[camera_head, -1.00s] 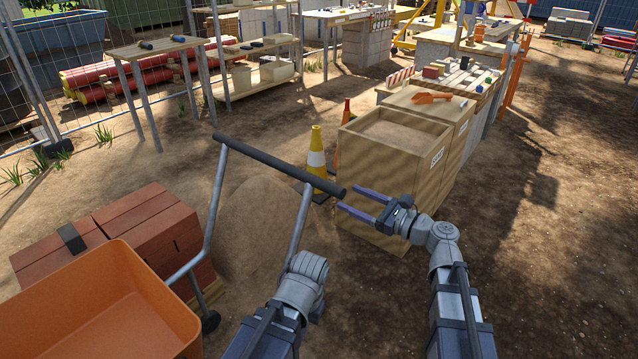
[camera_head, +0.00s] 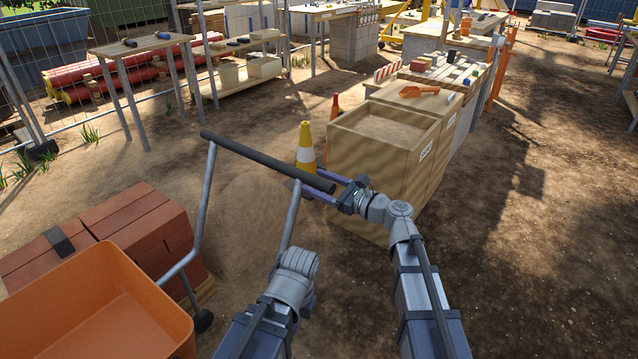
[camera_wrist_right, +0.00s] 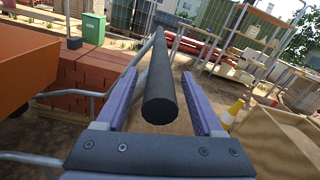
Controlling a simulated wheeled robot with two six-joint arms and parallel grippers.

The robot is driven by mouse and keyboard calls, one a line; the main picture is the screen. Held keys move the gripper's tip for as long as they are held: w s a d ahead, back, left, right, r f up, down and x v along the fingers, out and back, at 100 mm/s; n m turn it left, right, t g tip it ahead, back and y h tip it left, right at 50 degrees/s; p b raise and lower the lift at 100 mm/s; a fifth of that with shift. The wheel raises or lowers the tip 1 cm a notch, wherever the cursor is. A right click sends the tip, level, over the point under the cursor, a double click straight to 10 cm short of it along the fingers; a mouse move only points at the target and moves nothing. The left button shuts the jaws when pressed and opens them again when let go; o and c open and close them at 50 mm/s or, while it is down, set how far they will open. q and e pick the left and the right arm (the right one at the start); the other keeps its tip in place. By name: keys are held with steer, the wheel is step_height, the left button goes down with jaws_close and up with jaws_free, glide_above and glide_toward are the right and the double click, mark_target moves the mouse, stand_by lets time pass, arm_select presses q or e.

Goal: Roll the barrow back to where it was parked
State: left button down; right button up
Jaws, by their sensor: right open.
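The barrow has an orange tray (camera_head: 105,305) at the lower left of the head view. Its grey tubes rise to a dark crosswise handle bar (camera_head: 262,160). My right gripper (camera_head: 304,178) is open at the right end of this bar, with one finger on each side of it. In the right wrist view the bar's round end (camera_wrist_right: 160,104) lies between the two purple fingers, with gaps on both sides. My left arm's wrist shows at the bottom centre of the head view, left of the right arm; its jaws are hidden.
A brick stack (camera_head: 135,225) stands behind the tray, with a sand heap (camera_head: 245,205) beside it. A yellow cone (camera_head: 305,146) and a wooden sand bin (camera_head: 375,160) stand close beyond my right gripper. Open dirt lies to the right.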

jaws_close()
stand_by(0.6)
stand_by(0.8)
